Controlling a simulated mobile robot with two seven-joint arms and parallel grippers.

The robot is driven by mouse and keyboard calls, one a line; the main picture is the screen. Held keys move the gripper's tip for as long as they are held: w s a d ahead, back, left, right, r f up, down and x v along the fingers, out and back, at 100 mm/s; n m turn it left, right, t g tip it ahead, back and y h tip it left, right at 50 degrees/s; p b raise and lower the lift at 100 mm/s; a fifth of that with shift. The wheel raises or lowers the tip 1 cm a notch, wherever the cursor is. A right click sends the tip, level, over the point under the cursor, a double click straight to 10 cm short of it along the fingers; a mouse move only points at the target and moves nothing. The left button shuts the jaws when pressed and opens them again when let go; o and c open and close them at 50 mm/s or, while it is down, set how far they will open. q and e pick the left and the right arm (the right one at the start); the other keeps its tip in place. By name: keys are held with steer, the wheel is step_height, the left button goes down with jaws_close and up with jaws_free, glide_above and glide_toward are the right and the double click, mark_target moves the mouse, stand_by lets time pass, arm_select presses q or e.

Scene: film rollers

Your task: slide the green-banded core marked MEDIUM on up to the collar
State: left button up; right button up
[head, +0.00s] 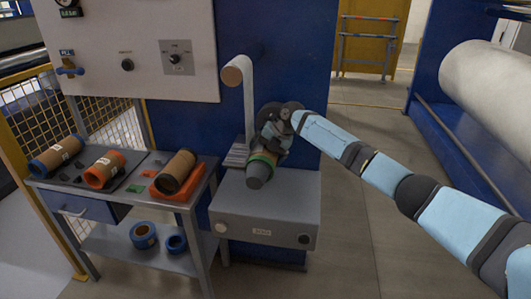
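The green-banded core (263,159) is a brown tube with a green ring at its near end. It sits around a dark grey shaft whose blunt end (255,178) sticks out toward me above the grey cabinet. The MEDIUM mark is not readable. My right gripper (272,133) is at the core's far part, overlapping it from above and the right. Its fingertips are too small and dark to tell whether they are closed on the core. The collar is not clearly visible behind the gripper. My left gripper is not in view.
A grey cabinet (265,222) stands below the shaft. A roller with a white web (246,100) hangs just above left. The table (190,203) at left holds a blue-banded core (55,157), orange-banded core (104,169) and dark-ended core (175,171) on an orange block.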

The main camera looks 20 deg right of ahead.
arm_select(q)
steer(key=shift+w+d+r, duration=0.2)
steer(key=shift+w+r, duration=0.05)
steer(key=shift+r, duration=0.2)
arm_select(e)
steer(key=v, duration=1.4)
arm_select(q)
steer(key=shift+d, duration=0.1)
